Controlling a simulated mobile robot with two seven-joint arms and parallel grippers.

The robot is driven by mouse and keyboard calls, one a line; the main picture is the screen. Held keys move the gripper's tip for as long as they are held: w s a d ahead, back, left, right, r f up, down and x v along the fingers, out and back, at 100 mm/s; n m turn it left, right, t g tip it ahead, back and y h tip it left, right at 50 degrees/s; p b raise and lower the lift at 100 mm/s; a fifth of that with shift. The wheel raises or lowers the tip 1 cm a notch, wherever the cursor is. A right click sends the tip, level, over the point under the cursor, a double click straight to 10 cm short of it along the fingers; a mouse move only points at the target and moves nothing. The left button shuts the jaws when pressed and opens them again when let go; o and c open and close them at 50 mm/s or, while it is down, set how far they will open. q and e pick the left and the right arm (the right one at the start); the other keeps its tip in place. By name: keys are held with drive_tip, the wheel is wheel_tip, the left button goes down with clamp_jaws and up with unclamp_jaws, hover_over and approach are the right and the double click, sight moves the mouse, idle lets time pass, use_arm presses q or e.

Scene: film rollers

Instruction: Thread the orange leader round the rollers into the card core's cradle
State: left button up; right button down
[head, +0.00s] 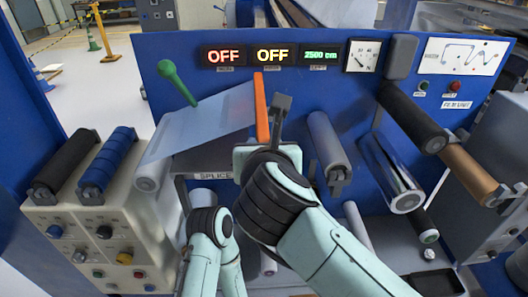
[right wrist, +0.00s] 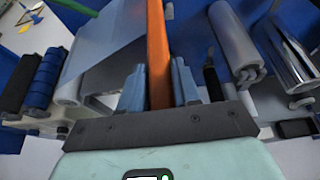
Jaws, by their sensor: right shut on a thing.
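The orange leader (head: 262,105) stands upright at the end of a translucent film sheet (head: 205,125), which runs from a pale roller at the left. My right gripper (head: 264,146) is shut on the leader; in the right wrist view the leader (right wrist: 157,45) lies between the blue-grey fingers (right wrist: 158,82). The grey roller (head: 328,145), black roller (head: 412,115) and chrome roller (head: 391,174) are to the right of it. The brown card core (head: 466,168) is at the far right, its cradle partly hidden. My left arm shows low in the head view, but its gripper does not.
A blue panel (head: 190,75) with displays and a threading diagram (head: 461,56) stands behind. A green-knobbed lever (head: 177,83) sticks out above the film. Black and blue rollers (head: 108,160) sit on a control box at left. A dark tray (head: 435,284) lies at lower right.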

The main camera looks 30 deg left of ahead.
drive_tip(key=shift+r, duration=1.6)
